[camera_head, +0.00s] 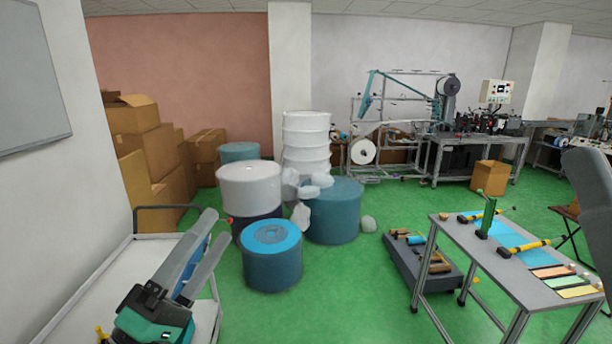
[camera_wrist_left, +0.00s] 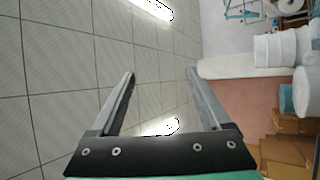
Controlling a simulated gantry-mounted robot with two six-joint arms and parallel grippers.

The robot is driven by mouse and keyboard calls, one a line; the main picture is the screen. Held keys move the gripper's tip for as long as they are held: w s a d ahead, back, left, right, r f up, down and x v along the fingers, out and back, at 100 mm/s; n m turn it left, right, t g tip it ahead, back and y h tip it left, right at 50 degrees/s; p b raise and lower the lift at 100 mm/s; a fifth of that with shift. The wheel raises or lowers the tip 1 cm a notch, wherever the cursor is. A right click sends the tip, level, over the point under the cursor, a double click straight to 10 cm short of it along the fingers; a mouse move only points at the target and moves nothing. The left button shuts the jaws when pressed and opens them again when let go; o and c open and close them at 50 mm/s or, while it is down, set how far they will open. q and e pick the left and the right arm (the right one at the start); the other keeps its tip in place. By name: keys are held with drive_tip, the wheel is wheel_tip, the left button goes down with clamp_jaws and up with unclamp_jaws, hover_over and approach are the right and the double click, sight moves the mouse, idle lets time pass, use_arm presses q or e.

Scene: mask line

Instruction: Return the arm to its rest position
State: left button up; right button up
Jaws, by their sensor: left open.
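My left gripper (camera_head: 217,227) is at the lower left of the head view, its two grey fingers pointing up and apart. It is open, with nothing held between the fingers. It is above or in front of a white trolley (camera_head: 75,290); the exact gap cannot be told. In the left wrist view the open fingers (camera_wrist_left: 160,75) point toward the tiled ceiling (camera_wrist_left: 60,60) and its lights, with drums and cartons sideways at the right.
A blue drum (camera_head: 272,268) and white drum (camera_head: 249,188) stand beyond the trolley. A grey table (camera_head: 515,278) with tools and coloured sheets is at right, a low dark cart (camera_head: 405,265) beside it. Green floor (camera_head: 345,300) between is clear. Cartons (camera_head: 140,120) stack at left.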

use_arm(q)
drive_tip(key=s+d+r+m+t+h, duration=0.1)
drive_tip(key=s+d+r+m+t, duration=0.1)
drive_tip(key=s+r+m, duration=0.75)
drive_tip(key=s+a+r+t+y, duration=0.45)
drive_tip(key=s+a+y, duration=0.2)
drive_tip(key=y, duration=0.35)
wheel_tip(320, 180, up, 22)
drive_tip(key=w+p, duration=0.1)
drive_tip(key=p, duration=2.1)
drive_tip(key=shift+m+h, duration=0.3)
drive_tip(key=shift+m, duration=0.05)
drive_tip(key=shift+g, duration=0.25)
